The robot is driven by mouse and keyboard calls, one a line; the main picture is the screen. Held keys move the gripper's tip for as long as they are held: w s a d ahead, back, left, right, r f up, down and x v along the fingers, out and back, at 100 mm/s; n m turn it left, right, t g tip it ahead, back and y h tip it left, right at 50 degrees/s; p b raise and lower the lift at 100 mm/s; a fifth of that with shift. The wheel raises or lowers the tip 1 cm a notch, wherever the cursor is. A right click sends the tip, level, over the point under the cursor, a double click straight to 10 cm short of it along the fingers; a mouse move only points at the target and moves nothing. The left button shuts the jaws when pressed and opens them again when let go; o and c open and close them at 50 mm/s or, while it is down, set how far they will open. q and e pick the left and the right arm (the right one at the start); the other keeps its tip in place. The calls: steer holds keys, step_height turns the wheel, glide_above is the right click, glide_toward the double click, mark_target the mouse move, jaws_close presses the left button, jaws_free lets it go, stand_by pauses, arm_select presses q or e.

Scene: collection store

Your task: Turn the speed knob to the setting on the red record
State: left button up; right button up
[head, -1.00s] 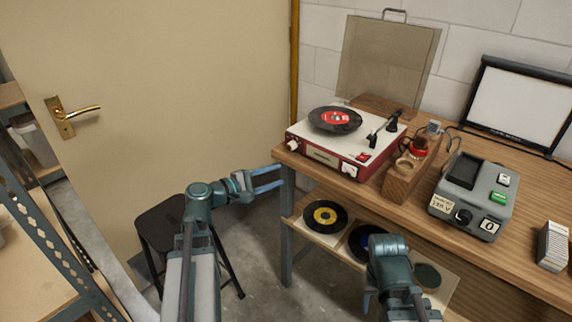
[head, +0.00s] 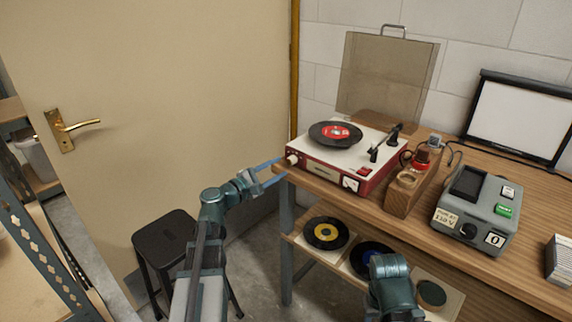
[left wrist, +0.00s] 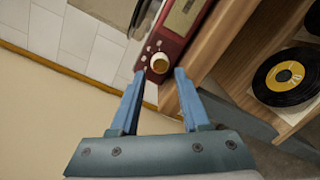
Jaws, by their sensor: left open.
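The red record player (head: 322,172) with a cream top stands at the table's left end. A black record with a red label (head: 336,132) lies on its platter; I cannot read the label. A pale knob (head: 292,160) is at the left of the front panel; in the left wrist view this knob (left wrist: 159,63) has small light marks around it. A second knob (head: 350,184) is at the right of the panel. My left gripper (head: 275,171) is open and empty, its fingertips (left wrist: 163,73) short of the left knob, one to either side. My right gripper's fingers are mostly hidden.
A wooden holder (head: 404,197) and a grey device (head: 475,212) stand right of the player. The lower shelf holds a yellow-label record (head: 327,233) and others. A black stool (head: 165,238) stands below my left arm. The floor there is partly clear.

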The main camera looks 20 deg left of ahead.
mark_target(289, 162)
arm_select(q)
steer(key=shift+x, duration=2.15)
jaws_close()
